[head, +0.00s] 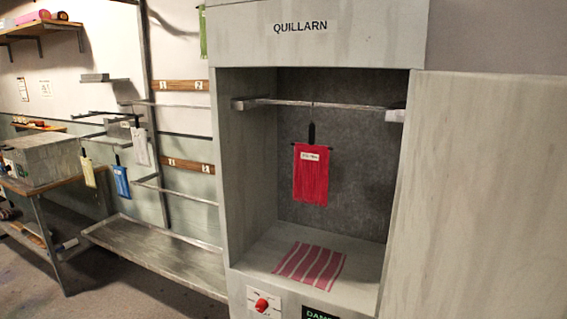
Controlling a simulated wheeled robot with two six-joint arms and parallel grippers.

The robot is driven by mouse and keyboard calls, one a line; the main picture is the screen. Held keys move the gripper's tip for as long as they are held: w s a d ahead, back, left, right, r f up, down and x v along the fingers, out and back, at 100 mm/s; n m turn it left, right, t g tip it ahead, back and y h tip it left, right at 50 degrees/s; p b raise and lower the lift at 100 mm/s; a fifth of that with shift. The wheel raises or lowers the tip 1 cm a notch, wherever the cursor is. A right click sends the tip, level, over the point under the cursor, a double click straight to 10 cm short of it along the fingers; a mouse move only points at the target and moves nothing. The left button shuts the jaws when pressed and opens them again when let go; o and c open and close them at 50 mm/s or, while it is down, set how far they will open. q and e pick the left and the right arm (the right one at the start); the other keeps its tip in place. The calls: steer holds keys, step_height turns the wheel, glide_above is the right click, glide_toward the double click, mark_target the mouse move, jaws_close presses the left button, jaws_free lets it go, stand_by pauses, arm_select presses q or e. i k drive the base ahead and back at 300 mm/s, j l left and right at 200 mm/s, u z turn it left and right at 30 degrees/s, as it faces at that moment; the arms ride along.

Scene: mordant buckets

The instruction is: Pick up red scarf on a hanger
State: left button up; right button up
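The red scarf (311,180) hangs on a dark hanger (312,133) from the metal rail (330,105) inside the open grey cabinet (240,170) labelled QUILLARN. A small white tag sits near the scarf's top. The scarf hangs upright and clear of the cabinet floor. Neither of my grippers shows in the head view.
A striped red cloth (310,264) lies on the cabinet floor. The cabinet door (480,200) stands open on the right. A red knob (262,304) is below. On the left are a metal rack (165,258) with hanging yellow, blue and white cloths, and a grey box (45,158).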

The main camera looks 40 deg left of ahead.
mark_target(311, 161)
steer(key=i+j, duration=0.1)
steer(key=j, duration=1.05)
steer(key=i+j, duration=0.15)
steer(key=j, duration=1)
steer(key=i+j, duration=0.15)
steer(key=j, duration=0.45)
